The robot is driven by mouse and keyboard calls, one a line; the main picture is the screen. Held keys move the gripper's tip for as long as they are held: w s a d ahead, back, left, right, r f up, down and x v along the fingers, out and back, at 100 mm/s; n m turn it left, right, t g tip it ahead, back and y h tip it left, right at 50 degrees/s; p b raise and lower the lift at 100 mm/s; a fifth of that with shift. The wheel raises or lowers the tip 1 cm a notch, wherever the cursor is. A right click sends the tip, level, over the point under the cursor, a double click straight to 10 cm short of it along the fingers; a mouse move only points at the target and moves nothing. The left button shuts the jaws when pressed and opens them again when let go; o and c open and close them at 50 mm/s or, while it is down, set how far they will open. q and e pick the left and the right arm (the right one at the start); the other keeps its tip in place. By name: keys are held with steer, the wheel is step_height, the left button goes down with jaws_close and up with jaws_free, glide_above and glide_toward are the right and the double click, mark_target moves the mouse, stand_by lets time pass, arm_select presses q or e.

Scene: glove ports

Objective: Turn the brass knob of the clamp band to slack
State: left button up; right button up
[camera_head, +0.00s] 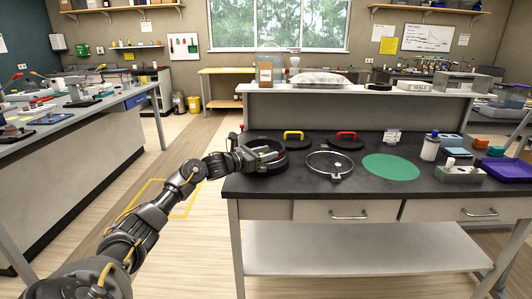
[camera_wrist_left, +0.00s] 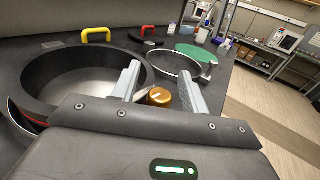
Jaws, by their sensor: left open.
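The brass knob (camera_wrist_left: 159,97) shows in the left wrist view between the two fingers of my left gripper (camera_wrist_left: 160,72), beside the right rim of a wide black round port (camera_wrist_left: 52,68). The fingers are apart; the right finger partly overlaps the knob, and I cannot tell whether it touches. In the head view my left gripper (camera_head: 268,156) reaches the black port (camera_head: 283,162) at the bench's left end, and the knob is hidden there. A band edge (camera_wrist_left: 20,118) shows low at the port's left; how the knob joins it is hidden. My right gripper is not in view.
A loose metal ring (camera_head: 309,164) lies right of the port. Behind are black lids with a yellow handle (camera_head: 293,133) and a red handle (camera_head: 346,134). A green disc (camera_head: 391,167), a white bottle (camera_head: 430,148) and a purple tray (camera_head: 508,170) are farther right.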

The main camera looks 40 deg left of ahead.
arm_select(q)
jaws_close()
stand_by(0.3)
